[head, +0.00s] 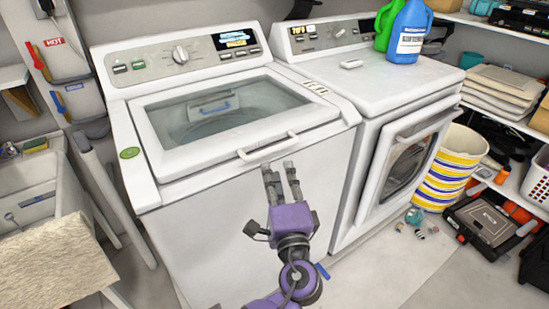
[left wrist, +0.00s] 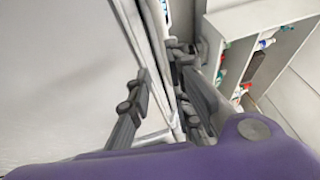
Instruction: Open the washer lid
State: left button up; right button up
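The washer (head: 240,220) is the white top-loader on the left in the head view. Its glass-topped lid (head: 225,108) lies closed, with a pale bar handle (head: 268,147) at its front edge. My purple left gripper (head: 279,166) is in front of the washer, with its fingertips just below the handle in the picture. Its two grey fingers are apart, also in the left wrist view (left wrist: 162,65). White washer surfaces show beside and between the fingers there. I cannot tell whether a finger touches the handle. My right gripper is not in view.
A front-loading dryer (head: 350,190) stands to the right, with green and blue bottles (head: 410,32) on top. A striped basket (head: 455,165) and shelves stand farther right. A sink (head: 35,190) is at the left. Small items lie on the floor by the dryer.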

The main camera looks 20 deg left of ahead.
aim_at(272, 150)
pick_arm(q)
jog(key=x, duration=0.3)
jog(key=r+p+x, duration=0.1)
jog(key=x, duration=0.3)
jog(key=shift+r, duration=0.1)
jog(key=shift+w+a+p, duration=0.25)
jog(key=shift+w+p, duration=0.05)
jog(key=shift+w, duration=0.05)
grip_shut()
